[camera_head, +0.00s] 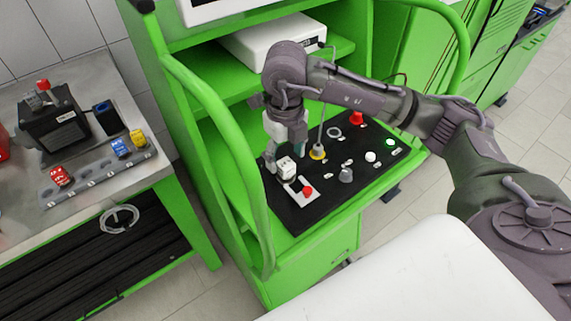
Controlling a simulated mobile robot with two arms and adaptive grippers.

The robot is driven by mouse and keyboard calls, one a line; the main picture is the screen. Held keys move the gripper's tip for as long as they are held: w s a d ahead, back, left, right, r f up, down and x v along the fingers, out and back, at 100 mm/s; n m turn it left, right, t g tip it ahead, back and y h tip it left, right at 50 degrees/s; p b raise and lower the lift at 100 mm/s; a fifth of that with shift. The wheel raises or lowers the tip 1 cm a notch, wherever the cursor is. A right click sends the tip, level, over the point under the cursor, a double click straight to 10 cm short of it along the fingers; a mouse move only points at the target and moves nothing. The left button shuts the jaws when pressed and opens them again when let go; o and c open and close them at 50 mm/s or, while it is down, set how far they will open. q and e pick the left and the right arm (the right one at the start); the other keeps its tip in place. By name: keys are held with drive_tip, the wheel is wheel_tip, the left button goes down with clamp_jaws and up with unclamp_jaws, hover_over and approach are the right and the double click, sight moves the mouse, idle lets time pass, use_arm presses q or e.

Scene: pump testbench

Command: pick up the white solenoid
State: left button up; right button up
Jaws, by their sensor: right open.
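The white solenoid (287,168), a small white block with a dark marking, sits near the left end of the black control panel (325,186). My right gripper (285,158) points down at the panel, its fingers open. They are close behind and around the top of the solenoid. I cannot tell whether they touch it, and part of the fingers is hidden. My left gripper does not show.
A red button on a white plate (304,191) is just in front of the solenoid. Several knobs and lamps cover the panel. A green tube frame (222,130) rises left of it. Red (60,176), blue (120,147) and yellow (137,137) solenoids stand on the left bench.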

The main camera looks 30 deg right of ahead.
drive_tip(key=shift+f, duration=0.95)
drive_tip(key=shift+c, duration=0.3)
clamp_jaws()
drive_tip(key=shift+w+r, duration=0.1)
drive_tip(key=shift+r, duration=0.05)
